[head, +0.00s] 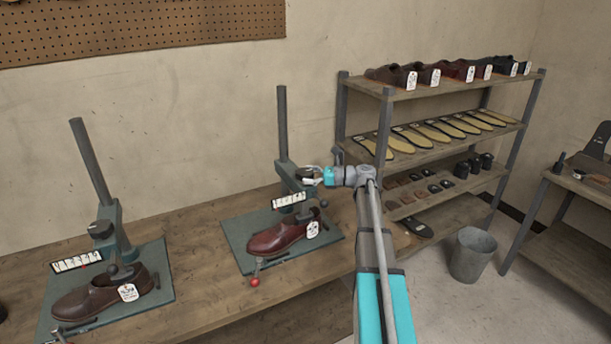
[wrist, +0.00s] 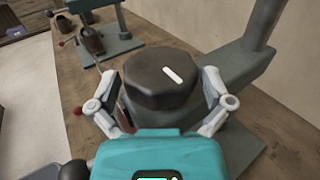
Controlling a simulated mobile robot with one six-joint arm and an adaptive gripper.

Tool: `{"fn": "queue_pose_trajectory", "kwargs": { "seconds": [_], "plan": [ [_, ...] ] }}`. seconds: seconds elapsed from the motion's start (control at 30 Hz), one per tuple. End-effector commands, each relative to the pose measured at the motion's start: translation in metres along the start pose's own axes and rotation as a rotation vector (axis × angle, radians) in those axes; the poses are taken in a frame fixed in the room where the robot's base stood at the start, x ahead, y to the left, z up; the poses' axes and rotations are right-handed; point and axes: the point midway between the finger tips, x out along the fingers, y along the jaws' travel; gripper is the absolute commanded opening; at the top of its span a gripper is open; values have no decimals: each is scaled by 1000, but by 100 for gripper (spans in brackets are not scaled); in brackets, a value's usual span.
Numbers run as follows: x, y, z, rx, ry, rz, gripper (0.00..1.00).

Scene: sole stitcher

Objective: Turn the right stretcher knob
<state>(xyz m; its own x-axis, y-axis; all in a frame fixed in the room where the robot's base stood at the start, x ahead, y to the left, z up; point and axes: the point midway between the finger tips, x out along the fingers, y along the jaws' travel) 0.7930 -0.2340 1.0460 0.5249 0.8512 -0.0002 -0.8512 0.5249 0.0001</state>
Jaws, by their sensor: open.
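The right stretcher (head: 284,150) stands on a green base plate with a brown shoe (head: 279,237) under it. Its dark faceted knob (wrist: 150,88) fills the middle of the wrist view, with a white mark slanting on its top. My gripper (wrist: 158,84) is open, one finger at the left of the knob and one at the right. I cannot tell whether either finger touches it. In the head view my gripper (head: 313,175) is at the stretcher's upper arm and partly hides the knob.
The left stretcher (head: 104,228), with its own knob and brown shoe (head: 102,297), stands farther left on the wooden bench (head: 207,292). A shelf rack (head: 440,90) with shoes and soles is at the right. A grey bin (head: 472,256) stands on the floor.

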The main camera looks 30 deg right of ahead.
Motion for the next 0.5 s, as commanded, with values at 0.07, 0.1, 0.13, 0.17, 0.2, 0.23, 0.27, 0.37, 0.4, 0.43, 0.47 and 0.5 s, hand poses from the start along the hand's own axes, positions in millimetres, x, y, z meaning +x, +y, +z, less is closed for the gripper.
{"fn": "queue_pose_trajectory", "kwargs": {
  "seconds": [0.07,0.1,0.13,0.17,0.2,0.23,0.27,0.37,0.4,0.43,0.47,0.5],
  "plan": [
    [3,0,0,0,0,-1,100],
    [4,0,0,0,0,-1,100],
    [5,0,0,0,0,-1,100],
    [5,0,0,0,0,-1,100],
    [5,0,0,0,0,-1,100],
    [5,0,0,0,0,-1,100],
    [5,0,0,0,0,-1,100],
    [5,0,0,0,0,-1,100],
    [5,0,0,0,0,-1,100],
    [5,0,0,0,0,-1,98],
    [5,0,0,0,0,-1,93],
    [5,0,0,0,0,-1,85]
  ]
}}
